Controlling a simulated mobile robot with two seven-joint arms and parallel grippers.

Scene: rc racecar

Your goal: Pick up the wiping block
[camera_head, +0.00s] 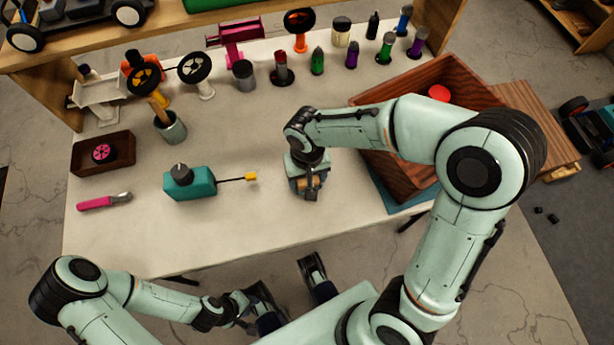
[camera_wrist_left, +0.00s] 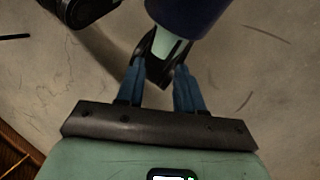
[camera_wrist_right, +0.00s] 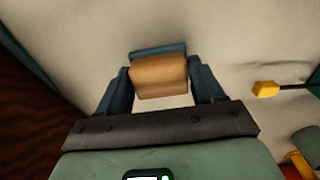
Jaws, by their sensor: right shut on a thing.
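The wiping block (camera_wrist_right: 158,77), tan with a blue strip, is between the fingers of my right gripper (camera_wrist_right: 160,72). In the head view the wiping block (camera_head: 309,184) shows beneath my right wrist, over the middle of the table near its front side. I cannot tell whether it touches the tabletop. My right gripper (camera_head: 308,188) is shut on it. My left gripper (camera_wrist_left: 158,72) is low in front of the table, away from the block; its blue fingers are apart, with nothing clearly held, and part of my own body shows behind them.
A teal oil can (camera_head: 190,186) with a yellow-tipped spout is left of the right gripper. A wooden crate (camera_head: 455,75) stands on the right, partly behind my right arm. Several bottles and wheel stands line the back. The table (camera_head: 240,225) is clear towards the front.

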